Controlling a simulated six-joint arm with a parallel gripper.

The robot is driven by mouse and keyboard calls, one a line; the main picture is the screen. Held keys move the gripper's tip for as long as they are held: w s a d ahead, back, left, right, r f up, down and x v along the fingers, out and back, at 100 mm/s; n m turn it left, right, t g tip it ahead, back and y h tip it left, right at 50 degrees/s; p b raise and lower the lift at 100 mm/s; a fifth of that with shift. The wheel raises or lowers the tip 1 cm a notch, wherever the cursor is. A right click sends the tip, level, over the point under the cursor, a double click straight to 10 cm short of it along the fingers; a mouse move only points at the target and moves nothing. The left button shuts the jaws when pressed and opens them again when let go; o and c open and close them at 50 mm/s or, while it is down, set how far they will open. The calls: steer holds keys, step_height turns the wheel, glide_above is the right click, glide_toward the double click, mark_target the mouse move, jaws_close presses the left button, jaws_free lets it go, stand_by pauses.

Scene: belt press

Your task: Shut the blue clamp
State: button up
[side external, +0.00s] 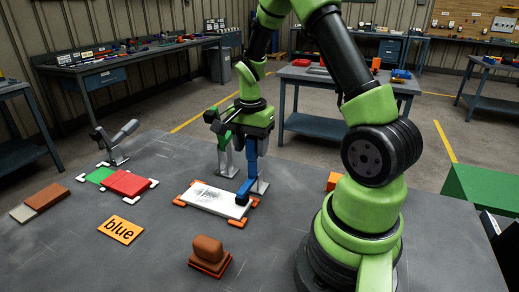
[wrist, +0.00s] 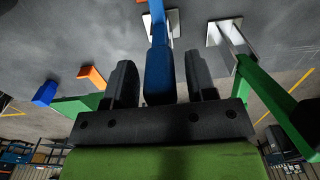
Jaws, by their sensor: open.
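The blue clamp (side external: 251,155) stands on a metal bracket at the right end of a white plate (side external: 205,198). Its lower blue part reaches down over the plate's right end; I cannot tell whether it touches. Its upper part rises to my gripper (side external: 245,126). In the wrist view the blue clamp's bar (wrist: 158,62) lies between the two dark fingers of my gripper (wrist: 160,76), with gaps on both sides. My gripper is open. Part of the clamp is hidden by my gripper.
A green clamp (side external: 223,137) stands close left of the blue one, and right of my fingers in the wrist view (wrist: 270,98). A grey clamp (side external: 121,136), a red tile (side external: 128,184), an orange card reading "blue" (side external: 121,230) and a brown stamp (side external: 208,250) are also on the table.

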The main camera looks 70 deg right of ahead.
steer(key=shift+r, duration=3.3)
steer(key=s+a+r+n+t, duration=0.3)
steer(key=a+r+n, duration=0.3)
steer(key=a+r, duration=0.35)
steer(key=s+a+r+n+t+y, duration=0.2)
steer(key=s+a+r+n+t, duration=0.1)
steer(key=s+a+n, duration=0.5)
steer(key=shift+a+t, duration=0.15)
steer(key=shift+t, duration=0.45)
